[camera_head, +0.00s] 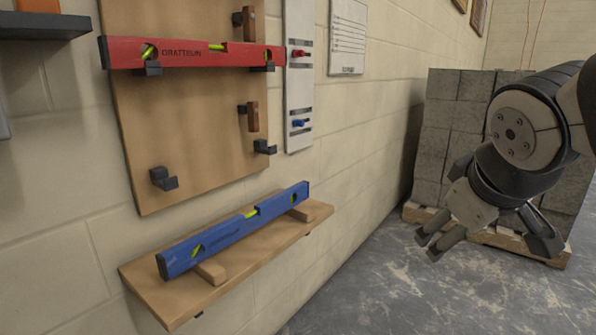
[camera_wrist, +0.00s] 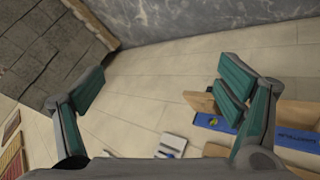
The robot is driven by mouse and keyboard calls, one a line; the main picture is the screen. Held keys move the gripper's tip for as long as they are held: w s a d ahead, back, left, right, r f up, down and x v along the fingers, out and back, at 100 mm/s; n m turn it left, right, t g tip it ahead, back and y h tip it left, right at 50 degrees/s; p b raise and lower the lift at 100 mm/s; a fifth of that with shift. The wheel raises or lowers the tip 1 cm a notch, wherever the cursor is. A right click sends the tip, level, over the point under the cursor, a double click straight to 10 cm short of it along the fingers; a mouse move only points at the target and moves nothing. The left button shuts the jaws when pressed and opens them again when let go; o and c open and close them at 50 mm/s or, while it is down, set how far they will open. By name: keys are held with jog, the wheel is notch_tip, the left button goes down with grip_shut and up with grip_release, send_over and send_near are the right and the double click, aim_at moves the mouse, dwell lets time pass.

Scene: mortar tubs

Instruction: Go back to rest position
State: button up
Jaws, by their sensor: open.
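My gripper (camera_head: 487,243) is at the right of the head view, open and empty, in front of the stacked blocks and well apart from the wall. In the wrist view its open fingers (camera_wrist: 165,95) frame the block wall with nothing between them. A blue spirit level (camera_head: 232,231) rests on two wooden blocks on a wooden shelf (camera_head: 172,301); part of it shows at the right of the wrist view (camera_wrist: 298,137). A red spirit level (camera_head: 190,53) lies across the upper black hooks of a wooden board (camera_head: 200,115).
A white strip (camera_head: 298,85) with a red and a blue piece and a paper sheet (camera_head: 347,38) hang on the wall. Grey blocks (camera_head: 446,125) stand on a pallet at the back right. The concrete floor (camera_head: 400,290) between shelf and pallet is clear.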

jog(key=s+a+f+m+g+y, duration=0.1)
jog(key=s+f+m+g, duration=0.15)
jog(key=s, duration=0.55)
jog(key=s+a+f+m+g, duration=0.1)
jog(key=s+a+f+g, duration=0.15)
jog(key=s, duration=0.55)
jog(key=s+a+f+m+g+y, duration=0.15)
jog(key=s+f, duration=0.25)
jog(key=s, duration=0.5)
notch_tip(320, 180, up, 38)
jog(key=t+p, duration=0.3)
jog(key=p, duration=3.2)
jog(key=shift+d+p, duration=0.35)
